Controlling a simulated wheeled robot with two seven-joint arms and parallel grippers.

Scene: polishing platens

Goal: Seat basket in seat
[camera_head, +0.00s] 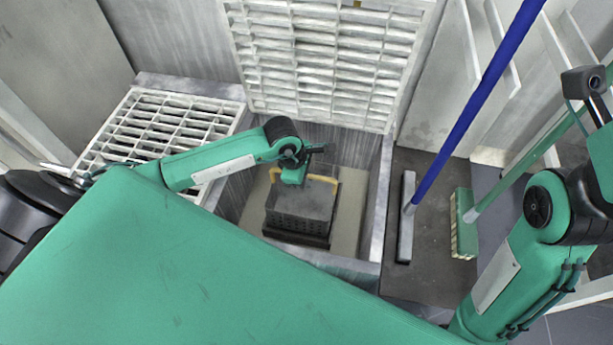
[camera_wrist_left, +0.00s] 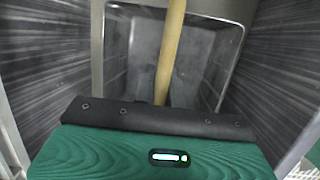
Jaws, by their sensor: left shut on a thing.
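The basket (camera_head: 300,207) is a dark grey perforated box with a yellow handle (camera_head: 274,175). It is inside the grey-walled pit in the head view and looks close to level. My left gripper (camera_head: 306,178) is above it, shut on the handle, with the fingertips partly hidden. In the left wrist view the yellow handle (camera_wrist_left: 171,45) runs up from the gripper, with a grey metal box interior (camera_wrist_left: 195,70) behind it. A darker base (camera_head: 297,238), perhaps the seat, shows under the basket. I cannot tell whether they touch. My right gripper's fingers are out of view.
A blue-handled tool (camera_head: 455,140) and a green brush (camera_head: 463,225) stand to the right.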

